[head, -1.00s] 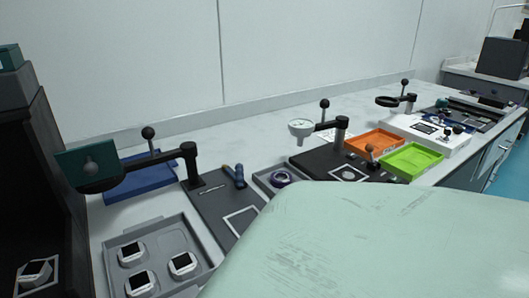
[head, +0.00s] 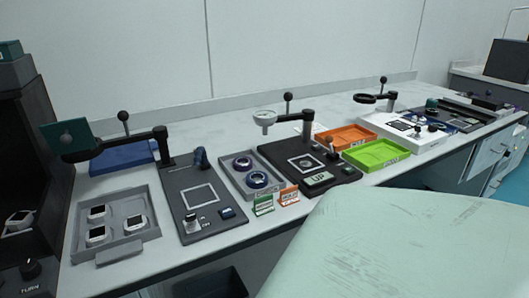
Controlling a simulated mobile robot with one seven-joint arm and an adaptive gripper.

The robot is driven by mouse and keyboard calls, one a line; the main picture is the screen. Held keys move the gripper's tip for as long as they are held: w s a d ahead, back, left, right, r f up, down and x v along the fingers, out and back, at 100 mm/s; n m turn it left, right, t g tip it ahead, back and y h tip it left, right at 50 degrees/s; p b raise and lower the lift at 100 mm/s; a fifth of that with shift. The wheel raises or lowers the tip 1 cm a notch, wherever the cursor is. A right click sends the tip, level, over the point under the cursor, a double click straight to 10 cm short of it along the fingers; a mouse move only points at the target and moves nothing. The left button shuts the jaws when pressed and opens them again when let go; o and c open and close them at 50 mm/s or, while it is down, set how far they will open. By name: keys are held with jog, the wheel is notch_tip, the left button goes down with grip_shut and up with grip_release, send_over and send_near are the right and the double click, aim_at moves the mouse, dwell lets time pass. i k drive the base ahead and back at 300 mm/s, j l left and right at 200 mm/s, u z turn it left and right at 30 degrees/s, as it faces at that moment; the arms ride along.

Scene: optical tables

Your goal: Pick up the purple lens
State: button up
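Two ring-shaped lenses lie in a grey tray (head: 229,176) near the middle of the bench in the head view. The far one (head: 242,163) has a purple-looking rim and a pale centre. The near one (head: 257,180) has a dark blue to violet rim, so the two colours are hard to tell apart at this size. Both lie flat and apart from any gripper. My gripper is not in view.
A green card (head: 263,205) and an orange card (head: 289,195) stand before the tray. Black stations with arms flank it, left (head: 213,226) and right (head: 329,166). Orange (head: 345,138) and lime (head: 376,154) trays lie further right. A large pale green surface (head: 400,240) fills the lower right.

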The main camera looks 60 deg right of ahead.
aim_at(240, 163)
jog(key=k+z, duration=0.1)
jog(key=z, duration=0.6)
jog(key=k+l+z, duration=0.1)
jog(key=z, duration=0.25)
jog(key=j+z, duration=0.15)
jog(key=z, duration=0.25)
jog(key=j+z, duration=0.1)
jog(key=z, duration=0.3)
jog(key=k+j+z, duration=0.1)
jog(key=z, duration=0.3)
jog(key=j, duration=0.4)
jog(key=i+j, duration=0.15)
jog(key=j, duration=0.3)
jog(key=i+j, duration=0.45)
